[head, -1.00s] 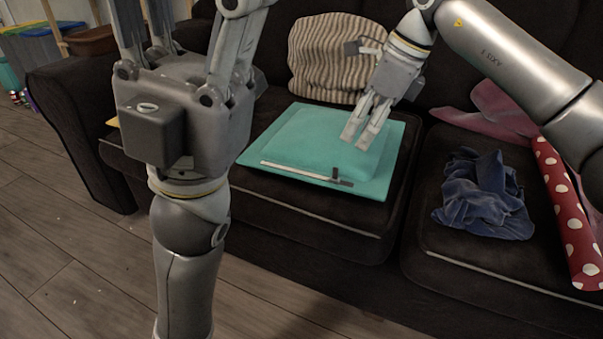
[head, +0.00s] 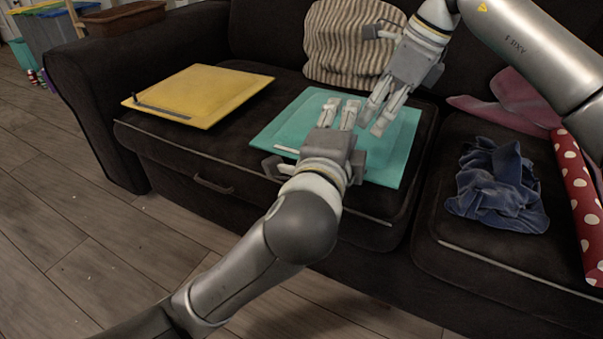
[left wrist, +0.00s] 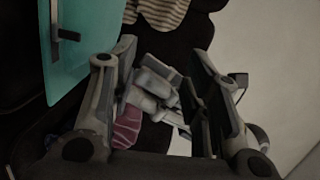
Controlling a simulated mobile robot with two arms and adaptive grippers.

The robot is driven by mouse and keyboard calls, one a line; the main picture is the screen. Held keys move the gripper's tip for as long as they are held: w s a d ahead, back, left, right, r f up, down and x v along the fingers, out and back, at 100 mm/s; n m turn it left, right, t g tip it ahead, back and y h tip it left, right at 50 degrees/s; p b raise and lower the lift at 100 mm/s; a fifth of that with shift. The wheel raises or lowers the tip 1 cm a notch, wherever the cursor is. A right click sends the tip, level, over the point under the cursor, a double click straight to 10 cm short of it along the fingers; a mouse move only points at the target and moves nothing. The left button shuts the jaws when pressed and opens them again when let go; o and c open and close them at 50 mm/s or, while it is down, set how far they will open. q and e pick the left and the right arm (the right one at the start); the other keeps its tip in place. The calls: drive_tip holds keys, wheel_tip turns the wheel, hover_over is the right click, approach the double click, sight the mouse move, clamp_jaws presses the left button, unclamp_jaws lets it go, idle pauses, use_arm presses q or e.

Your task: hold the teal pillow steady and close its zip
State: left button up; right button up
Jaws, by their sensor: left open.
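The teal pillow (head: 404,150) lies flat on the middle sofa seat. Its zip (head: 286,150) runs along the front edge. My left arm hides most of it in the head view. The left wrist view shows the pillow (left wrist: 88,50) at upper left, with the zip's dark pull (left wrist: 68,35) on it. My left gripper (head: 340,108) is open and empty over the pillow. My right gripper (head: 377,117) is close to its right, over the pillow's far part, its fingers apart and nothing seen between them. I cannot tell whether either touches the pillow.
A yellow pillow (head: 205,90) lies on the left seat. A striped cushion (head: 345,45) leans on the backrest. A crumpled blue cloth (head: 497,190), a pink cloth (head: 510,105) and a red dotted item (head: 578,205) lie on the right. The floor (head: 75,230) in front is clear.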

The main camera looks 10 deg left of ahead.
sight(295, 155)
use_arm(q)
drive_tip(key=s+a+f+g+y, duration=0.2)
drive_tip(key=a+f+g+y, duration=0.3)
drive_tip(key=f, duration=0.4)
drive_tip(key=shift+m+t+y, duration=0.3)
drive_tip(key=shift+y, duration=0.1)
drive_tip(key=x, duration=0.7)
drive_tip(key=a+x, duration=0.1)
drive_tip(key=x, duration=0.2)
drive_tip(key=shift+f, duration=0.2)
